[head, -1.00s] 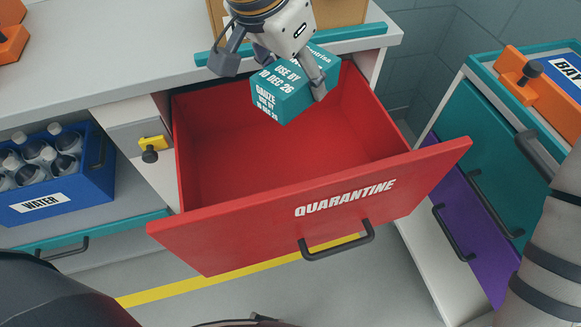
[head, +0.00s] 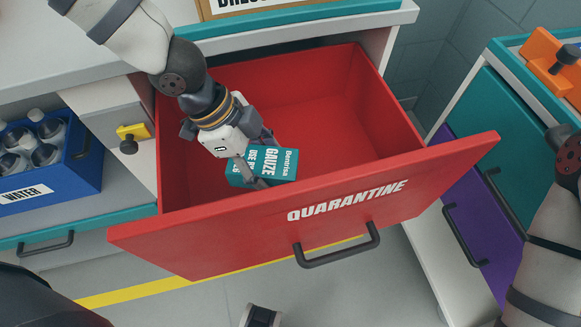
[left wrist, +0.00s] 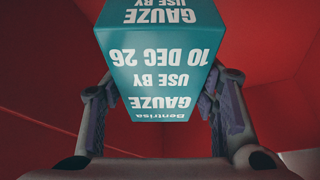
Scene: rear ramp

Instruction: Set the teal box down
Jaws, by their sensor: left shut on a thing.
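The teal box (head: 268,164), printed with "GAUZE" and "USE BY", is inside the open red drawer marked "QUARANTINE" (head: 420,172), near its front panel. My left gripper (head: 252,160) reaches down into the drawer and is shut on the box. In the left wrist view the teal box (left wrist: 160,75) sits between the two fingers (left wrist: 162,112), with red drawer walls around it. I cannot tell whether the box touches the drawer floor. My right gripper is not clearly in view.
The drawer's back and right are empty. A blue crate of water bottles (head: 60,185) stands at the left. A yellow latch (head: 132,132) is beside the drawer. Teal and purple drawers (head: 485,215) and an orange clamp-like item (head: 548,62) are at the right.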

